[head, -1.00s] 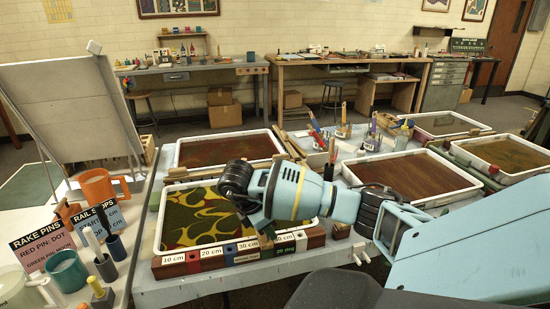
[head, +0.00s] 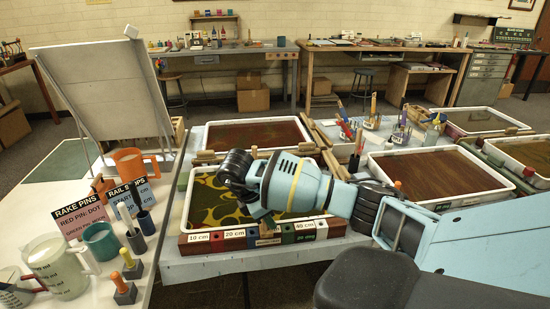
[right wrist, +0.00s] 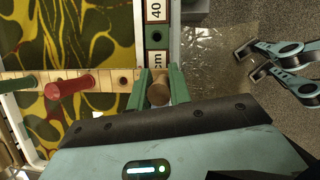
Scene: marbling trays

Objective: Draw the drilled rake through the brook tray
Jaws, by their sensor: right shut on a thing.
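The front left tray (head: 184,212) has a white rim and a marbled surface in yellow and dark green; its name label is too small to read. A drilled wooden rake bar (right wrist: 120,80) lies across this tray in the right wrist view. My right gripper (right wrist: 161,88) is shut on a round wooden knob (right wrist: 158,94) at the bar's end, beside the tray's labelled rail (right wrist: 157,38). In the head view my right gripper (head: 264,218) is low over the tray, mostly hidden by its wrist.
The front rail bears distance labels and coloured blocks (head: 289,233). Other trays stand behind (head: 258,120) and to the right (head: 424,150). Cups, a jug (head: 55,268), pin signs (head: 80,216) and a sloped board (head: 98,90) crowd the left table.

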